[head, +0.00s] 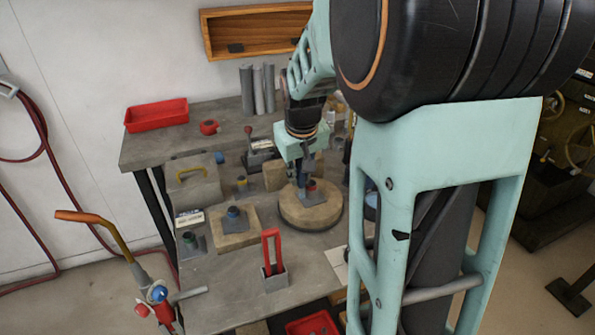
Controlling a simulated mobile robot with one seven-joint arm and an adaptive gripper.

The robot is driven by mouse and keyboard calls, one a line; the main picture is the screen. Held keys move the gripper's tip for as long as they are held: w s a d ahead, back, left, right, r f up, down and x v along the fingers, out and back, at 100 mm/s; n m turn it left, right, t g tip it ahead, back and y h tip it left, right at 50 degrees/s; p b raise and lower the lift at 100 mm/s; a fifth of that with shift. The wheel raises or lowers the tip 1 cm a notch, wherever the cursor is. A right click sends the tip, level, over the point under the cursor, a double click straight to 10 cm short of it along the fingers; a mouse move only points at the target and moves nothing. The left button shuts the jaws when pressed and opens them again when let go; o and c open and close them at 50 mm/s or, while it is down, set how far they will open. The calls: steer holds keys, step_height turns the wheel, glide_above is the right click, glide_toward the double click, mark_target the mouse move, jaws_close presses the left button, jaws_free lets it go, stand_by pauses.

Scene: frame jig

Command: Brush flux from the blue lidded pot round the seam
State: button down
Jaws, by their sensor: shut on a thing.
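My gripper (302,167) points down over the round wooden disc (318,218). It is shut on a slim dark bluish thing, mostly hidden by the fingers; I cannot tell whether it is a brush. A small red-topped piece (312,186) on a grey plate sits on the disc, just right of and below the fingertips. A small blue-topped piece (234,213) stands on a grey plate on a square wooden block to the left. I cannot tell whether it is the lidded flux pot. The seam is too small to make out.
A red-handled grey holder (272,262) stands at the front of the bench (212,282). A grey box with a yellow handle (192,181) stands left. A red tray (156,114) lies at the back left. A torch (118,243) stands at the left edge. My arm hides the right side.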

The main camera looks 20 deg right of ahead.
steer(key=shift+s+d, duration=0.15)
steer(key=shift+s, duration=1.5)
steer(key=shift+w+a+p, duration=0.2)
steer(key=shift+w+p, duration=0.1)
steer(key=shift+w, duration=2.4)
steer(key=shift+s+d+b, duration=0.15)
steer(key=shift+s+b, duration=0.5)
steer(key=shift+s, duration=2.05)
step_height(320, 180, up, 7)
steer(key=p, duration=0.5)
steer(key=shift+w, duration=0.15)
